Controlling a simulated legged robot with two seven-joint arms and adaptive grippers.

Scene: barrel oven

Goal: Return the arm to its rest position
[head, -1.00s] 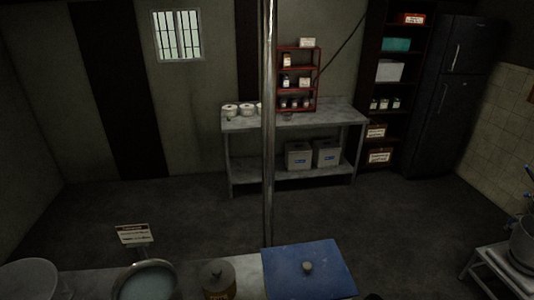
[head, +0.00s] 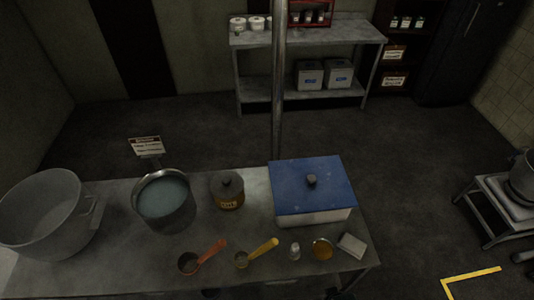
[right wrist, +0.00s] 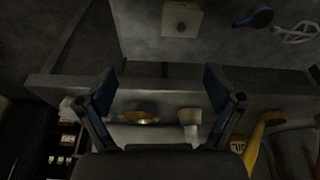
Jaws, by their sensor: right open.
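My right gripper (right wrist: 160,88) is open in the right wrist view, its two blue-and-dark fingers spread apart with nothing held between them. Past the fingers are a small gold round dish (right wrist: 140,117), a whitish shaker (right wrist: 190,130) and a yellow handle (right wrist: 258,140). I cannot tell how far the fingertips are from them. Neither gripper shows in the head view, and my left gripper is not in view.
The worktable (head: 110,258) holds a large pot (head: 45,225), a pot of liquid (head: 165,210), a lidded jar (head: 228,195), a blue-lidded box (head: 312,190), orange (head: 203,255) and yellow (head: 257,251) spoons, and a pale block (head: 351,244). A vertical pole (head: 278,90) stands behind.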

